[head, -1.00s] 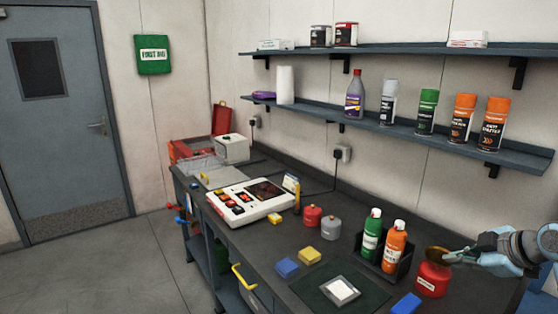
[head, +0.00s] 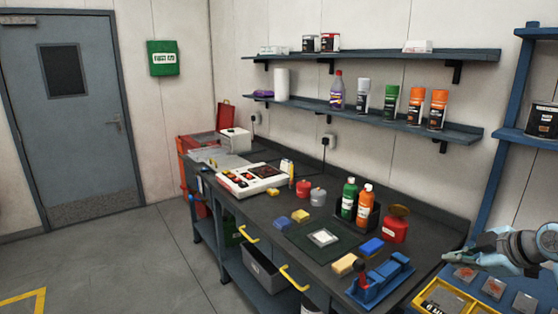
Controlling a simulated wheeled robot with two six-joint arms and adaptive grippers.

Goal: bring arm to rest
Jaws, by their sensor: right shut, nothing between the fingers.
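My right gripper (head: 458,258) comes in from the right edge. It is shut and empty. My left gripper is not in view.
A yellow-edged case (head: 430,301) is below my gripper in the picture. A blue rack (head: 497,165) stands at right. Floor at left is clear.

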